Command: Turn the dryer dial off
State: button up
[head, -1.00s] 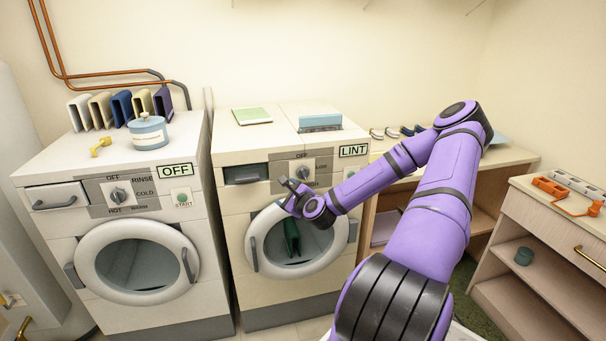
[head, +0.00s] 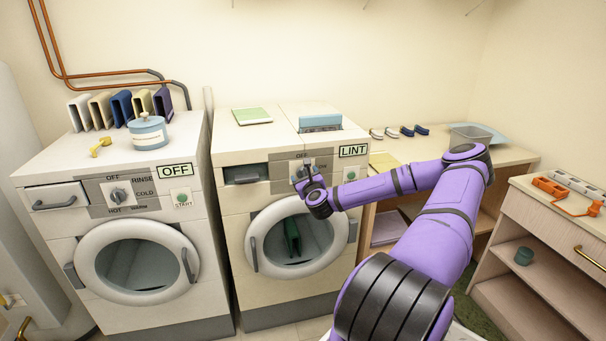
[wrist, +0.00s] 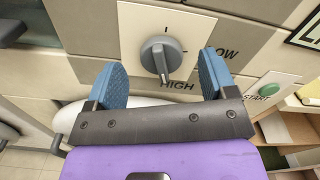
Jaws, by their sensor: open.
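The dryer (head: 238,200) is the right-hand machine with the LINT label. Its grey dial (wrist: 162,56) sits on a pale square plate in the wrist view, with its pointer toward HIGH at the bottom. LOW is partly visible to the right of it. In the head view my gripper (head: 302,172) is in front of the dryer's panel and hides most of the dial. In the wrist view my gripper (wrist: 164,82) is open, its blue fingertips on either side below the dial, with a visible gap. The OFF mark (head: 301,156) shows above the dial in the head view.
The washer (head: 60,220) with its own dial (head: 118,195) stands to the left. The dryer's round door (head: 262,258) is below the panel, with dark green cloth behind it. A green start button (wrist: 270,89) is right of the dial. A low table (head: 520,157) stands right.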

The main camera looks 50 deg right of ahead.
aim_at(303, 173)
jog(key=shift+x, duration=1.55)
jog(key=c, duration=0.9)
